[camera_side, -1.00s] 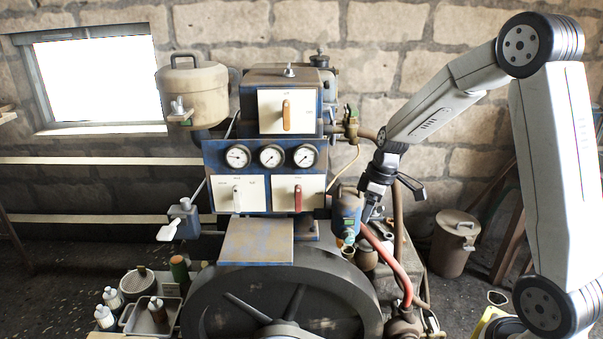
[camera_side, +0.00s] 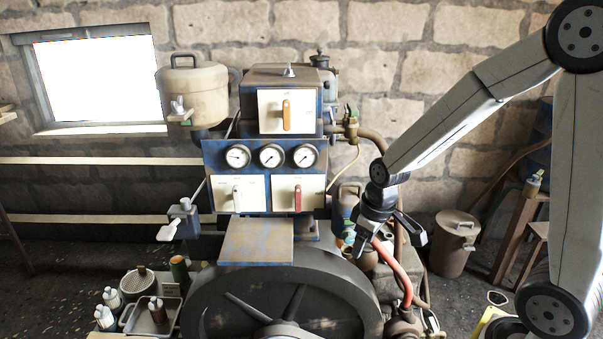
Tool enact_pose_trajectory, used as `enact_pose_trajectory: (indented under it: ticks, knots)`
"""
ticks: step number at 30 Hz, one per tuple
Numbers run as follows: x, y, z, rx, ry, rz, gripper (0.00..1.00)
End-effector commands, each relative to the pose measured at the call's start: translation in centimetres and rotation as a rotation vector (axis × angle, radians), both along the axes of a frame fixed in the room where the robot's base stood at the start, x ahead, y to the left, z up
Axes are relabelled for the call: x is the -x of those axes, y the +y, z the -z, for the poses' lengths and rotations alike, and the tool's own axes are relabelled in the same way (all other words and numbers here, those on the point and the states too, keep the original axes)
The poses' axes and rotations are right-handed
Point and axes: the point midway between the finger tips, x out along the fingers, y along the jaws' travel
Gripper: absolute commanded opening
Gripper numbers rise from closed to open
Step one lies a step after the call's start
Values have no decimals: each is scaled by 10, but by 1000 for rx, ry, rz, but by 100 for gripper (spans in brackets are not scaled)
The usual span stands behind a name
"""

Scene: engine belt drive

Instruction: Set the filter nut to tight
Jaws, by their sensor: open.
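The filter (camera_side: 348,199) is a small tan and blue canister on the right side of the engine, beside the control panel. I take the small coloured fitting at its lower end to be the filter nut; my gripper's fingers now cover most of that area, and its setting cannot be read. My gripper (camera_side: 355,244) is open and points down and to the left, with its dark fingers right in front of the filter's lower end. I cannot tell whether the fingers touch the nut or are around it.
A red hose (camera_side: 393,268) curves down just right of my gripper. A large flywheel (camera_side: 283,300) stands below left. The panel carries switch levers, including a red-handled one (camera_side: 298,197), and gauges (camera_side: 270,156). A lidded bin (camera_side: 453,248) stands on the floor at right.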

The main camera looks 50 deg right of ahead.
Motion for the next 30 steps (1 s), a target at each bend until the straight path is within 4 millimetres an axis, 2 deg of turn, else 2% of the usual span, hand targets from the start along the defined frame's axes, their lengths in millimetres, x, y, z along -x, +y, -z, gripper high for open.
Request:
enact_pose_trajectory:
  ticks: [15,30]
  knots:
    - [39,39,6,-2,-38,116,69]
    - [49,47,8,-9,-51,150,69]
